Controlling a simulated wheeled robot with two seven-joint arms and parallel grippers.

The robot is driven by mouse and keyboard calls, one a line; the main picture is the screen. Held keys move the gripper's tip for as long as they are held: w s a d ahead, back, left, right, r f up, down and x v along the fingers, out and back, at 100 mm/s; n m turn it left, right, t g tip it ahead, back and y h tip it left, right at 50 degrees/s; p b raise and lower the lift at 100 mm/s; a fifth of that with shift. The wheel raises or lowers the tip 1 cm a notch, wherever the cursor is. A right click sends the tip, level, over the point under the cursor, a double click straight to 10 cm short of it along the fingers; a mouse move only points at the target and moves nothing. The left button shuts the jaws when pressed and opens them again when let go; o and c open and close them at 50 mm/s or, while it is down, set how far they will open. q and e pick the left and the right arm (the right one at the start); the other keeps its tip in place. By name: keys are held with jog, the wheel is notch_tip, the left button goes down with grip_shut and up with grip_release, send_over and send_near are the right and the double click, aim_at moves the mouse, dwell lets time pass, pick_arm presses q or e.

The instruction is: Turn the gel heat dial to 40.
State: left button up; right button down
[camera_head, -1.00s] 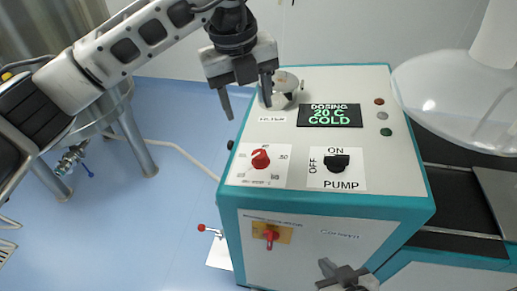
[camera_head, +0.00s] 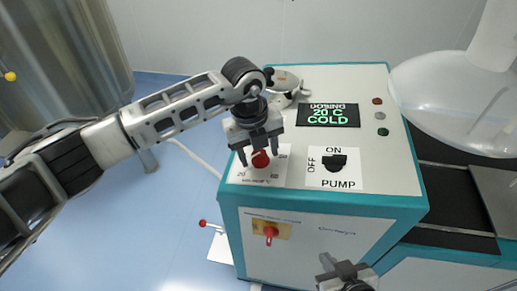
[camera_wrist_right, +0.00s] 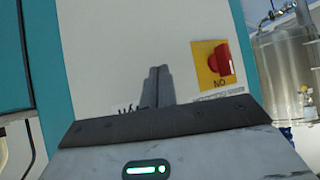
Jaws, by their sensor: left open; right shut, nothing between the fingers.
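The gel heat dial is a red knob (camera_head: 261,159) on a white scale plate (camera_head: 272,177) on top of the machine, at its front left. The marks 20 and 50 show; the upper part of the scale is hidden behind my gripper. My left gripper (camera_head: 258,158) is open, its fingers to either side of the knob as seen from above; I cannot tell whether they touch it. The display (camera_head: 328,115) reads "DOSING 20 C COLD". My right gripper (camera_head: 334,262) is shut and empty in front of the machine; it also shows in the right wrist view (camera_wrist_right: 158,72).
A black pump switch (camera_head: 334,161) sits right of the dial. A red switch on a yellow plate (camera_head: 270,232) is on the front face, also in the right wrist view (camera_wrist_right: 220,65). A filter lid (camera_head: 285,82) stands behind, a clear dome (camera_head: 455,105) at right.

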pick_arm(q)
jog(key=c, duration=1)
jog(key=shift+o, duration=0.2)
